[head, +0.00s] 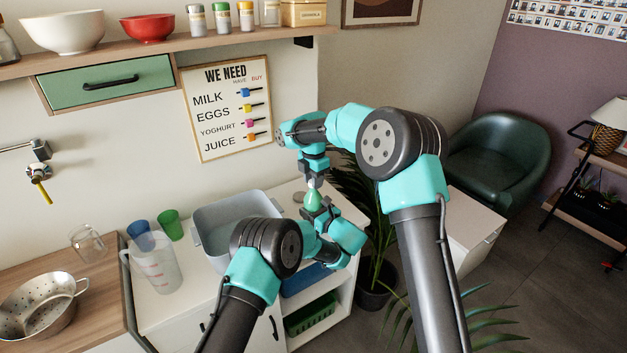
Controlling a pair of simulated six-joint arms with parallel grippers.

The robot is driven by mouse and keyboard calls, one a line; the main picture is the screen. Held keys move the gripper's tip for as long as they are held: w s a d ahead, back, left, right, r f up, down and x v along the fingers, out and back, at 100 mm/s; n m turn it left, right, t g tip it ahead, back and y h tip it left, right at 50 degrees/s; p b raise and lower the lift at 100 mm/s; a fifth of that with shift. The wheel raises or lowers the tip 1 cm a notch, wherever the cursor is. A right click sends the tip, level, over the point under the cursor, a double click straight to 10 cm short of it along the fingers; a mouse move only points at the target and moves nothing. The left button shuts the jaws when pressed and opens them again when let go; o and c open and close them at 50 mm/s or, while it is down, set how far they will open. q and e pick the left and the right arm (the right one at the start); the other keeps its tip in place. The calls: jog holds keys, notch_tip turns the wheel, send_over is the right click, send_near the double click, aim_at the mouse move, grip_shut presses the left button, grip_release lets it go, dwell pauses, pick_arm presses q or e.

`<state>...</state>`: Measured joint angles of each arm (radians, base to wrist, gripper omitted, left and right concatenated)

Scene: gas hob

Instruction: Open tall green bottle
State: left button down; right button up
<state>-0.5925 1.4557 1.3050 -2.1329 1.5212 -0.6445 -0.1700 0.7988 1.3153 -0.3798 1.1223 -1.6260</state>
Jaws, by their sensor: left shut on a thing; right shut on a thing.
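The green bottle (313,199) is upright between my two grippers, over the right part of the white counter. Only a short green stretch of it shows; its lower part is hidden by my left gripper. My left gripper (315,211) is shut on the bottle's body from below. My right gripper (312,180) is above it, pointing down, and is shut on the light top of the bottle. The top is mostly covered by the fingers, so I cannot tell whether the cap is loose.
A grey basin (237,212) stands left of the bottle. A green cup (171,225), a blue cup (140,230) and a clear measuring jug (152,262) stand further left. A plant (378,270) is right of the counter. A shelf (165,50) runs along the wall above.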

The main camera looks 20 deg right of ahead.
jog(key=n, duration=0.8)
jog(key=shift+r, duration=1.2)
dwell(0.6)
jog(key=shift+r, duration=1.95)
pick_arm(q)
jog(key=shift+c, duration=0.4)
grip_release()
